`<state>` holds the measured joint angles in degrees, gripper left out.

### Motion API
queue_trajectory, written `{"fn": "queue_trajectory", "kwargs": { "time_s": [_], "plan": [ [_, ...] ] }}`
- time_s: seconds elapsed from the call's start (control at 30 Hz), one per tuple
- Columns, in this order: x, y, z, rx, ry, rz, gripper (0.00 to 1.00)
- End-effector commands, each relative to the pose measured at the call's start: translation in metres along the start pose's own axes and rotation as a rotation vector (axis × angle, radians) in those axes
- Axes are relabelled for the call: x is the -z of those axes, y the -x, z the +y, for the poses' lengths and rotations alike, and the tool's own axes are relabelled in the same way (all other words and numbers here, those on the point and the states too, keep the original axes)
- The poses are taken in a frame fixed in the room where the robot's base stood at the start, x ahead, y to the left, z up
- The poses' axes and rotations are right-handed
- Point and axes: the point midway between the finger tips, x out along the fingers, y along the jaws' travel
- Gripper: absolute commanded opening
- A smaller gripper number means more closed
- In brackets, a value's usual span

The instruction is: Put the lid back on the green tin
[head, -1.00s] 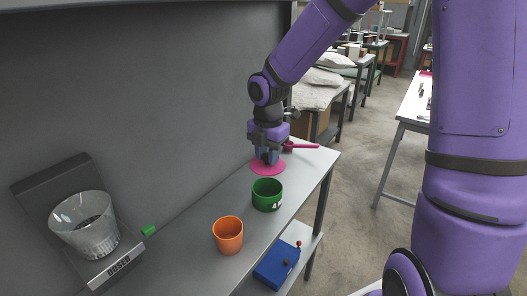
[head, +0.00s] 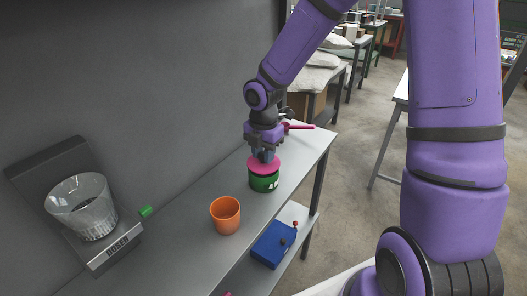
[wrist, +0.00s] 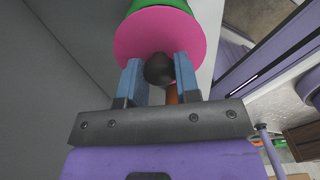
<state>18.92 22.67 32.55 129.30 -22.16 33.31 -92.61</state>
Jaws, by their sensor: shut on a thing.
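The green tin (head: 264,184) stands upright on the grey bench. The pink lid (head: 263,166) is a flat disc over the tin's mouth; in the head view it covers the top. I cannot tell whether it is seated or just above the rim. In the wrist view the pink lid (wrist: 150,38) lies between my gripper and the green tin (wrist: 160,4). My gripper (head: 264,154) is above the lid, its blue fingers shut on the lid's dark knob (wrist: 159,69).
An orange cup (head: 225,215) stands nearer on the bench. A magenta-handled thing (head: 298,127) lies behind my gripper. A scale (head: 112,252) with a glass beaker (head: 82,207) is at the left, by a small green block (head: 146,211). A blue box (head: 273,245) sits on the lower shelf.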

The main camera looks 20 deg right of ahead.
Motion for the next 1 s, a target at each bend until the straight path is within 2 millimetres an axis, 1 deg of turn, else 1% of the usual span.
{"fn": "queue_trajectory", "kwargs": {
  "time_s": [0.63,1.0],
  "plan": [
    [0.0000,-0.0003,0.0000,0.000,-0.015,0.000,0.03],
    [-0.0002,-0.0062,0.0001,0.000,-0.015,0.000,0.03]
  ]
}}
